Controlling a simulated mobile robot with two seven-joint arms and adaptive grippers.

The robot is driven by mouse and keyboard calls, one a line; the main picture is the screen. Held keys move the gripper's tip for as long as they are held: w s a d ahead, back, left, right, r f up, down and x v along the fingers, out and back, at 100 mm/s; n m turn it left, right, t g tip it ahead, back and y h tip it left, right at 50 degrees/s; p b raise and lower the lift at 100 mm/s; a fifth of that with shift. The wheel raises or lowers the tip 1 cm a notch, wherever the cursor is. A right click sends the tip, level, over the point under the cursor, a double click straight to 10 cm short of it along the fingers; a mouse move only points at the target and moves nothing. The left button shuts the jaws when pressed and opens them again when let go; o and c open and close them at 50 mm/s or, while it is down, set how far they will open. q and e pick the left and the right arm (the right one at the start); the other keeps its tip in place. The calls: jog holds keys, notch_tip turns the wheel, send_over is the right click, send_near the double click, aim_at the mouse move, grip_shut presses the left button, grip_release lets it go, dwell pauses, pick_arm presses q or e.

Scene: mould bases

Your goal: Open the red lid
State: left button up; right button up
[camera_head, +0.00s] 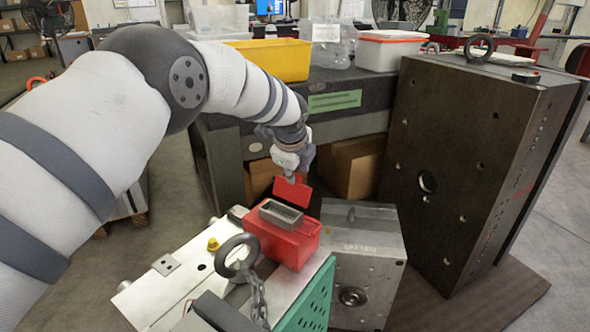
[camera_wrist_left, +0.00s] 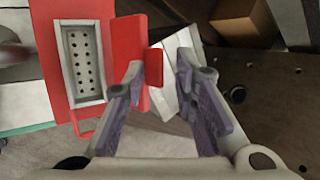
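A red box (camera_head: 283,248) sits on the light metal mould base, with a grey metal insert (camera_head: 281,214) in its top. Its red lid (camera_head: 292,192) stands raised at the box's far side, exposing the insert. In the left wrist view the box (camera_wrist_left: 48,60) is at left, the holed insert (camera_wrist_left: 84,60) faces up, and the lid (camera_wrist_left: 129,50) appears nearly edge-on. My left gripper (camera_head: 292,178) is at the lid's upper edge. In the wrist view its fingers (camera_wrist_left: 165,72) are apart, one overlapping the lid; contact is unclear. My right gripper is out of view.
A lifting ring with chain (camera_head: 237,256) stands close to the box's left. A grey mould block (camera_head: 365,255) is at its right, and a tall dark mould plate (camera_head: 470,160) farther right. A yellow bin (camera_head: 275,60) stands on the bench behind.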

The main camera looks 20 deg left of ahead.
pick_arm(q)
jog(key=v, duration=1.2)
